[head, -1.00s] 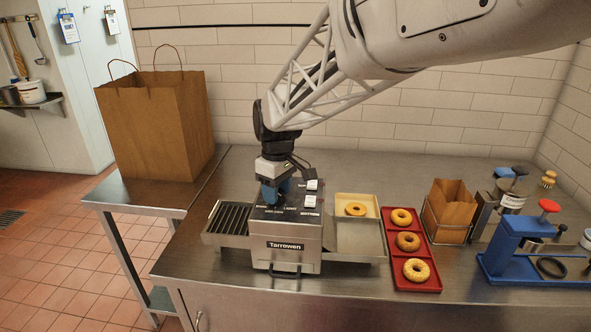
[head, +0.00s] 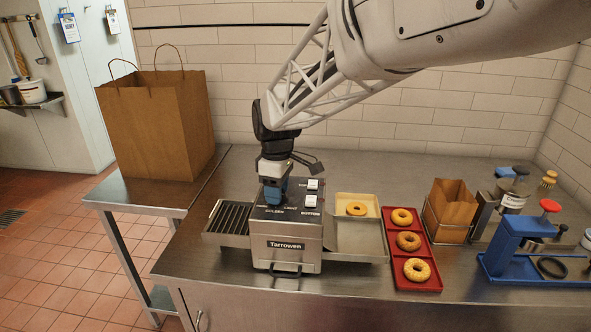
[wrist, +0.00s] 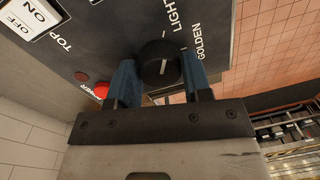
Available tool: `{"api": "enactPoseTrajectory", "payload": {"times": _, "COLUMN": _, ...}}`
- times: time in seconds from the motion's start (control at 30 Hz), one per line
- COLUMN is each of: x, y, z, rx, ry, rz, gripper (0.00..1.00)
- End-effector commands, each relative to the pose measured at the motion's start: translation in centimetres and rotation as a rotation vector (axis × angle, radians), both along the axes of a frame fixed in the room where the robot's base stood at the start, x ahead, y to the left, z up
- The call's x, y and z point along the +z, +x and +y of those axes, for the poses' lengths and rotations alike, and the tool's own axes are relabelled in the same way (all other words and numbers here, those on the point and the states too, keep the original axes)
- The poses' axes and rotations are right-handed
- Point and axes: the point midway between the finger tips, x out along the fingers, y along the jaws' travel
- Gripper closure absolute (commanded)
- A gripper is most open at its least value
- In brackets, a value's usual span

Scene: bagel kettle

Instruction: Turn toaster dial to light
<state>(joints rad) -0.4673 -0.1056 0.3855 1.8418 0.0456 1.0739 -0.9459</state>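The toaster (head: 287,245) is a steel box marked Tarrowen with a dark control panel on top. Its black round dial (wrist: 159,62) shows in the wrist view with a short white line on it, beside the words LIGHT and GOLDEN. I cannot tell which setting the line marks. My gripper (wrist: 160,82) points down at the panel, and its blue fingers flank the dial closely on both sides, apparently touching it. In the head view my gripper (head: 273,197) hides the dial.
White TOP and BOTTOM switches (head: 312,192) sit right of my gripper; a red button (wrist: 101,90) is near the left finger. A slotted rack (head: 229,220) is on the toaster's left. A red tray (head: 424,268) of bagels and a beige tray (head: 373,203) stand right. A paper bag (head: 160,125) stands left.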

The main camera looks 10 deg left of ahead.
Motion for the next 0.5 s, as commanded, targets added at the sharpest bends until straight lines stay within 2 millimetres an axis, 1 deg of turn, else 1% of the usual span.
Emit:
{"api": "enactPoseTrajectory", "payload": {"times": 0.03, "x": 0.01, "y": -0.01, "z": 0.00, "rx": 0.000, "ry": 0.000, "rz": 0.000, "gripper": 0.47}}
{"api": "enactPoseTrajectory", "payload": {"times": 0.13, "x": 0.01, "y": 0.00, "z": 0.01, "rx": 0.000, "ry": 0.000, "rz": 0.000, "gripper": 0.32}}
{"api": "enactPoseTrajectory", "payload": {"times": 0.5, "x": 0.24, "y": 0.04, "z": 0.01, "rx": -0.001, "ry": 0.001, "rz": -0.001, "gripper": 0.32}}
